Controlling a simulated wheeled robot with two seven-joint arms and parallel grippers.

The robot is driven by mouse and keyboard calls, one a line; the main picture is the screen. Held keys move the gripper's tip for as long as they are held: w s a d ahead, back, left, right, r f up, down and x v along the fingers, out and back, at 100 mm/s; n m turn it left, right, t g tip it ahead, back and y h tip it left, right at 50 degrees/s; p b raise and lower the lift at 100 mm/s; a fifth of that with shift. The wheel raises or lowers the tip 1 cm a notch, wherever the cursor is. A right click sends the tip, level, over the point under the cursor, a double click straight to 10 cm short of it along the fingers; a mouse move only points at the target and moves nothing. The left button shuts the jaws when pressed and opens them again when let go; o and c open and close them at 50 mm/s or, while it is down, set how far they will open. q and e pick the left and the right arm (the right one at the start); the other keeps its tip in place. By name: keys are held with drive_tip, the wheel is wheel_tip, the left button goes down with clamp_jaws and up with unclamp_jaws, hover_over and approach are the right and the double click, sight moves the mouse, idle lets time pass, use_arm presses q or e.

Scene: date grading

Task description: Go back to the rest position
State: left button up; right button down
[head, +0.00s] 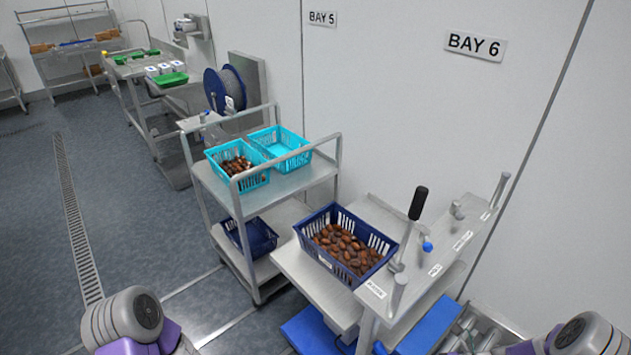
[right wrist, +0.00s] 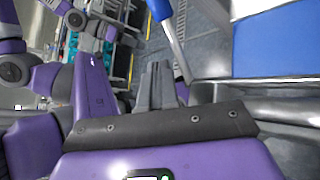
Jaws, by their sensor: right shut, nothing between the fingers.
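My right gripper (right wrist: 160,88) shows in the right wrist view, its two grey fingers together with nothing between them. It is clear of the floor and touches nothing that I can see. In the head view only purple and grey parts of my two arms show at the bottom left and bottom right corners. Both grippers are outside the head view, and I cannot make out my left gripper in the right wrist view.
A navy crate of dates (head: 308,242) stands on the steel bench (head: 290,268). The trolley (head: 318,178) beside it carries a turquoise basket of dates (head: 258,181) and an empty turquoise basket (head: 297,160). Open floor (head: 150,215) lies to the left.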

drive_tip(key=s+a+f+n+g+h+b, duration=0.1)
drive_tip(key=a+f+n+h, duration=0.3)
drive_tip(key=n, duration=0.9)
drive_tip(key=s+a+f+n+g+h, duration=0.1)
drive_tip(key=s+a+f+n+h, duration=0.3)
drive_tip(key=a+f+n, duration=0.6)
drive_tip(key=a+n, duration=0.3)
drive_tip(key=n, duration=0.1)
drive_tip(key=shift+s+a+f+h+b, duration=0.2)
drive_tip(key=shift+a+f+h+b, duration=0.15)
drive_tip(key=shift+a+f+h, duration=0.05)
drive_tip(key=c, duration=1.8)
unclamp_jaws()
drive_tip(key=shift+c, duration=0.2)
